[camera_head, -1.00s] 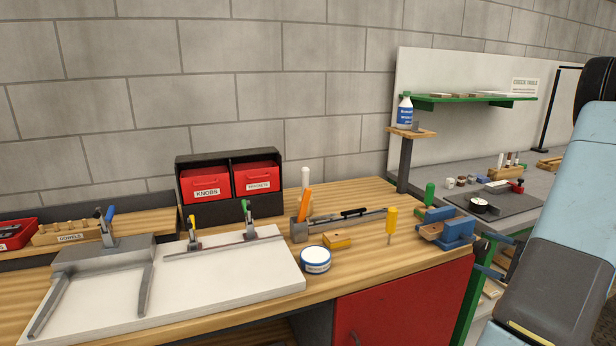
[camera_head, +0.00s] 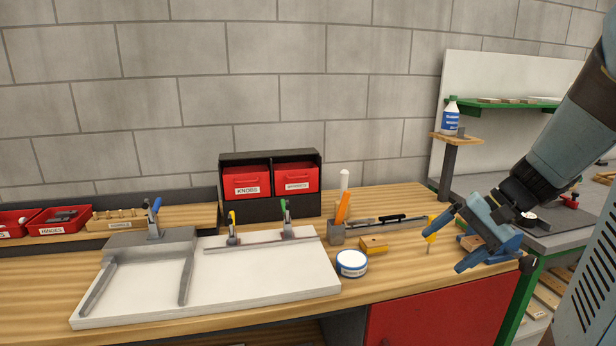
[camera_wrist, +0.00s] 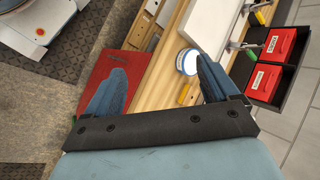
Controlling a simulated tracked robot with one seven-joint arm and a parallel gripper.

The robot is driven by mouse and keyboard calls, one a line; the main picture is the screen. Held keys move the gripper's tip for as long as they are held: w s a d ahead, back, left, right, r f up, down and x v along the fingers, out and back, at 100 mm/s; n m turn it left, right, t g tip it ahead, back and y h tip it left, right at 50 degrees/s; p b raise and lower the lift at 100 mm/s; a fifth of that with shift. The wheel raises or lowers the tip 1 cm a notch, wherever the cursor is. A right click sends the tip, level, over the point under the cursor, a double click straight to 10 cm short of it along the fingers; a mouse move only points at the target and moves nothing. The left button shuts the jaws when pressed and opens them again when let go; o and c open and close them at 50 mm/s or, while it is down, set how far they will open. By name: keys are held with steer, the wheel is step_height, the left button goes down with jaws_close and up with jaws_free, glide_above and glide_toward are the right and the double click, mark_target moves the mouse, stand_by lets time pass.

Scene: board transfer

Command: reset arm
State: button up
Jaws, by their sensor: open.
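My gripper (camera_head: 456,238) hangs at the right end of the wooden workbench (camera_head: 400,266), above the red cabinet front, with its blue fingers spread and nothing between them. It hides part of the yellow-handled tool (camera_head: 430,230) and most of the vise behind it. In the wrist view my gripper (camera_wrist: 160,90) shows its two blue fingers wide apart, with the red cabinet front (camera_wrist: 103,75) and the bench edge beyond them.
A white board (camera_head: 265,275) with clamps lies on the bench. A round tin (camera_head: 351,263), a yellow block (camera_head: 373,245) and a tool holder (camera_head: 336,232) stand right of it. Red KNOBS and MAGNETS bins (camera_head: 247,183) stand behind. A second bench (camera_head: 560,240) is at the right.

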steer(key=s+a+r+n+t+h, duration=0.3)
steer(key=s+r+h, duration=0.4)
steer(key=s, duration=0.3)
steer(key=shift+a+r+n+t+h, duration=0.4)
steer(key=shift+a+n, duration=0.45)
steer(key=shift+n, duration=0.55)
steer(key=shift+r, duration=0.1)
